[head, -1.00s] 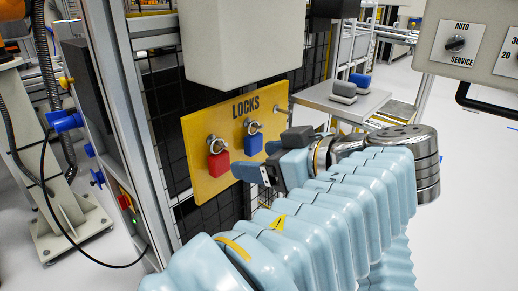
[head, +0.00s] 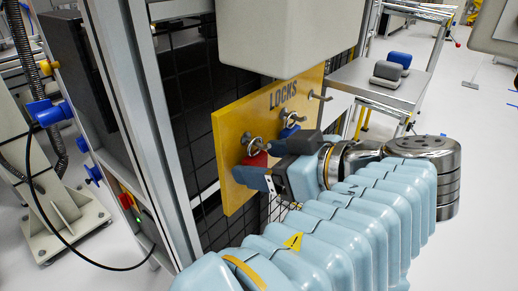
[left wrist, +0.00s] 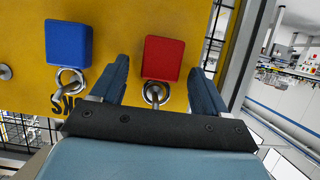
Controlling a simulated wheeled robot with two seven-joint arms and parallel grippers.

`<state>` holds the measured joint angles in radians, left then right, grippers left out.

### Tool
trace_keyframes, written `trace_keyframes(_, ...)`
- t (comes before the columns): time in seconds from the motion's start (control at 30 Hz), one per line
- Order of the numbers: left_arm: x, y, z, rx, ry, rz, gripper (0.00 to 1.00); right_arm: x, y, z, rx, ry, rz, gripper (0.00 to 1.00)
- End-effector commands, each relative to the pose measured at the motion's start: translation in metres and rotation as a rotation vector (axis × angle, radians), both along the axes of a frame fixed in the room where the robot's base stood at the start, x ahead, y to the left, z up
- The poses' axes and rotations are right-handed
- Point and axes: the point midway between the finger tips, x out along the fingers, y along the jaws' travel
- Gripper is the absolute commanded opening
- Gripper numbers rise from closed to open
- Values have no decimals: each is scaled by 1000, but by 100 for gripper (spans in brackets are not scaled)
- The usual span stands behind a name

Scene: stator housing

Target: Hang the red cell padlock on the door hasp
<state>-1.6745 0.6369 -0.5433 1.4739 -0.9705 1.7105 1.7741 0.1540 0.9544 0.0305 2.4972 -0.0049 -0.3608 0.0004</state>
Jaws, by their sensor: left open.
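The red padlock (head: 257,161) hangs by its shackle on a peg of the yellow LOCKS board (head: 232,122). My left gripper (head: 254,180) is at it, partly covering it in the head view. In the left wrist view the red padlock (left wrist: 163,59) appears upside down between the two open fingers of my left gripper (left wrist: 158,72), with a gap visible on each side. The fingers are not closed on it. I cannot make out a door hasp. My right gripper is not in view.
A blue padlock (head: 289,130) hangs beside the red one, close to my gripper; a further peg (head: 320,96) is empty. A pale box (head: 290,35) juts out above the board. A metal post (head: 150,130) stands left. A small table (head: 373,83) is behind.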

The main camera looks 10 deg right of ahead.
Motion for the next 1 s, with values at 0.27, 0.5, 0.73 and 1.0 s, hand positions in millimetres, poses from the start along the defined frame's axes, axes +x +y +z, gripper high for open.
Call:
trace_keyframes(0.27, 0, 0, 0, 0, 0, 0, 42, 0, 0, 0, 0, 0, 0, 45)
trace_keyframes(0.5, 0, 0, 0, 0, 0, 0, 11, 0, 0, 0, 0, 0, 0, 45)
trace_keyframes(0.73, -1, -1, 7, -1, -1, -1, 11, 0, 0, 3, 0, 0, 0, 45)
trace_keyframes(1.0, -3, -3, 11, 0, 0, -1, 11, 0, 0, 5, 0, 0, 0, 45)
